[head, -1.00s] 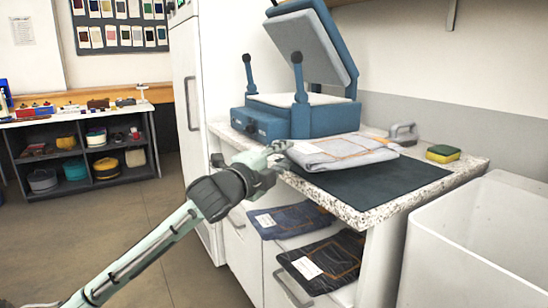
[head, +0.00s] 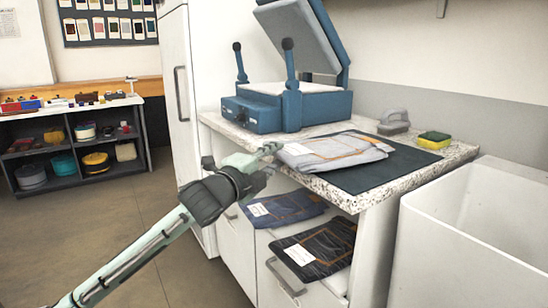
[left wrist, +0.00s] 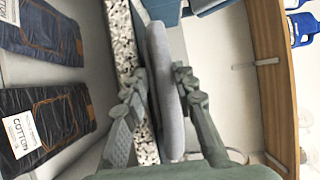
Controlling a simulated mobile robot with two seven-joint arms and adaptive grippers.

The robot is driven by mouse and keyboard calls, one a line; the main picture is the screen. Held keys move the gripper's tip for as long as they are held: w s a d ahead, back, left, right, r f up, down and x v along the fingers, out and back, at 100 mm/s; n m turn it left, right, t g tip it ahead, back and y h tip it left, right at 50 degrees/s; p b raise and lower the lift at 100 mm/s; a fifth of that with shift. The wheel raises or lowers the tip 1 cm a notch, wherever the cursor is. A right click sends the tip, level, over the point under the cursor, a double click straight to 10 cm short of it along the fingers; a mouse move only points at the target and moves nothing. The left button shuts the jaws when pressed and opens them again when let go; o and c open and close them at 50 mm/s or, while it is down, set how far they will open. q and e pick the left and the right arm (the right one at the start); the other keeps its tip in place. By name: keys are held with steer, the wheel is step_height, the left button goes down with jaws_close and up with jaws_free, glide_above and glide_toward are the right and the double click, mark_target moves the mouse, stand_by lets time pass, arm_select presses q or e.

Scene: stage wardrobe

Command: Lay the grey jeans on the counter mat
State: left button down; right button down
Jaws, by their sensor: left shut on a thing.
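The folded grey jeans (head: 335,151), with orange stitching, are level over the left part of the dark counter mat (head: 385,172) and cover part of it. Their near end is at the counter's front edge. I cannot tell whether their whole underside touches the mat. My left gripper (head: 268,152) is shut on this near end. In the left wrist view, the jeans (left wrist: 168,90) show edge-on between the two fingers, beside the speckled counter edge. My right gripper is not in view.
A blue heat press (head: 285,105) stands behind. An iron-like grey tool (head: 394,123) and a sponge (head: 433,140) lie at the back right. A white bin (head: 460,235) stands at the right.

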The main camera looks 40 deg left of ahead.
arm_select(q)
steer(key=shift+f, duration=0.25)
steer(key=c, duration=1.1)
jaws_free()
steer(key=shift+c, duration=0.2)
steer(key=shift+f, duration=0.1)
steer(key=o, duration=1.1)
steer(key=shift+o, duration=0.2)
steer(key=s+a+p, duration=0.2)
steer(key=s+a, duration=0.2)
steer(key=s, duration=0.6)
steer(key=shift+s, duration=0.15)
steer(key=shift+a, duration=0.1)
